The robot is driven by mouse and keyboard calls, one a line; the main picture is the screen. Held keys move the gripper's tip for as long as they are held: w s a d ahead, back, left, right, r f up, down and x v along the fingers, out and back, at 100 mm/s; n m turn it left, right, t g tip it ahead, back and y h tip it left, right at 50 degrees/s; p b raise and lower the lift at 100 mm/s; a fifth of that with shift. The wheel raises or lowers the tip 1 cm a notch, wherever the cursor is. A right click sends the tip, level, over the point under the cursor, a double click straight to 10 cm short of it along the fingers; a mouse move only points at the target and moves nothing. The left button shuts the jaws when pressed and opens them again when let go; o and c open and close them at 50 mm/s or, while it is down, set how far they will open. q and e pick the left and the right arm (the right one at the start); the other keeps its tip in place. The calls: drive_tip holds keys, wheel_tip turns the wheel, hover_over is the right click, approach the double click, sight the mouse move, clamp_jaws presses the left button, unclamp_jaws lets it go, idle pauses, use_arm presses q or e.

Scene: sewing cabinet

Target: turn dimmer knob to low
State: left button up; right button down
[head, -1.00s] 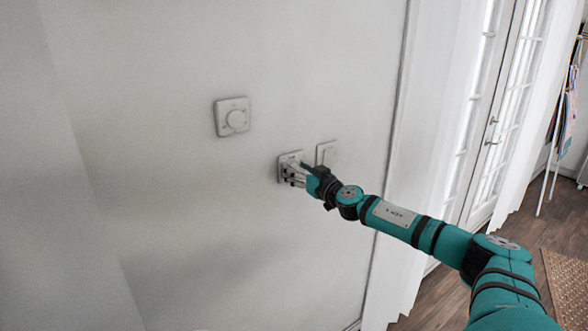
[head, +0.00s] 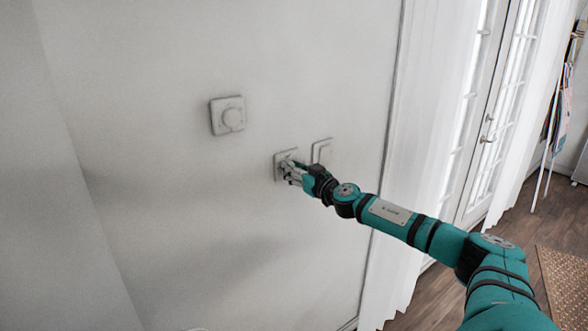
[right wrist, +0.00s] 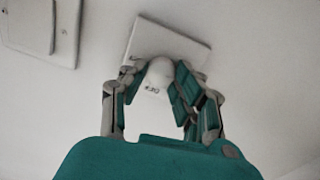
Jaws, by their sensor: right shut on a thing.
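The white dimmer knob (right wrist: 160,70) sticks out from a square white plate (right wrist: 145,40) on the wall. In the right wrist view the knob sits between the fingers of my right gripper (right wrist: 156,82), which is shut on it. Small dark lettering shows on the plate below the knob, too blurred to read. In the head view the right gripper (head: 287,168) reaches the plate (head: 280,158) from the lower right and hides the knob and much of the plate. My left gripper is in neither view.
Another square plate with a round knob (head: 232,118) is on the wall to the upper left. A flat switch plate (head: 322,150) is close to the right of the gripped one. A white curtain (head: 425,160) and glazed doors (head: 485,130) stand farther right.

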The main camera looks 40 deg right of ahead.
drive_tip(key=shift+f+n+p, duration=0.15)
drive_tip(key=shift+n+p, duration=0.25)
drive_tip(key=shift+n, duration=8.2)
drive_tip(key=shift+f+n+p, duration=0.15)
drive_tip(key=shift+n+p, duration=0.25)
drive_tip(key=shift+n, duration=8.2)
drive_tip(key=c, duration=1)
unclamp_jaws()
